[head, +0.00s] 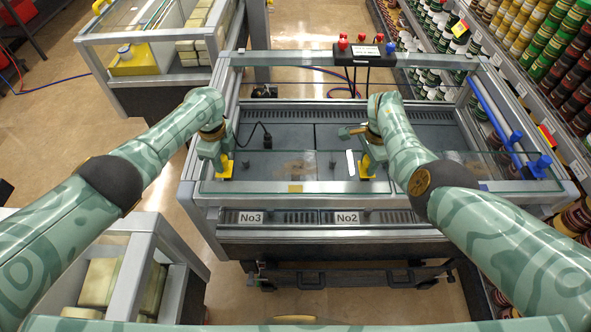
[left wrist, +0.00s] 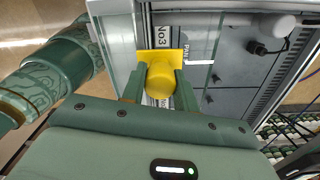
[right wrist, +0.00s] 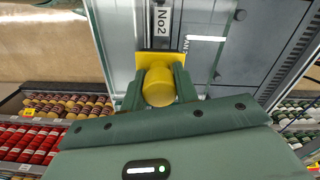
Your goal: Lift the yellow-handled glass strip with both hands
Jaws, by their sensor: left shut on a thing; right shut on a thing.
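The glass strip (head: 315,187) runs along the front top of the grey cabinet, a clear pane above the No3 and No2 labels. My left gripper (head: 224,168) is shut on the left yellow handle (head: 226,169); in the left wrist view the round yellow knob (left wrist: 161,82) sits between both fingers. My right gripper (head: 367,166) is shut on the right yellow handle (head: 365,169); in the right wrist view its knob (right wrist: 158,86) sits between the fingers. I cannot tell whether the strip is raised off its frame.
The grey cabinet (head: 330,216) has a blue handle (head: 497,108) on its right rail and a black control box with red and blue buttons (head: 364,55) at the back. Shelves of jars (head: 540,50) stand close on the right. Another glass-topped case (head: 150,40) is behind left.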

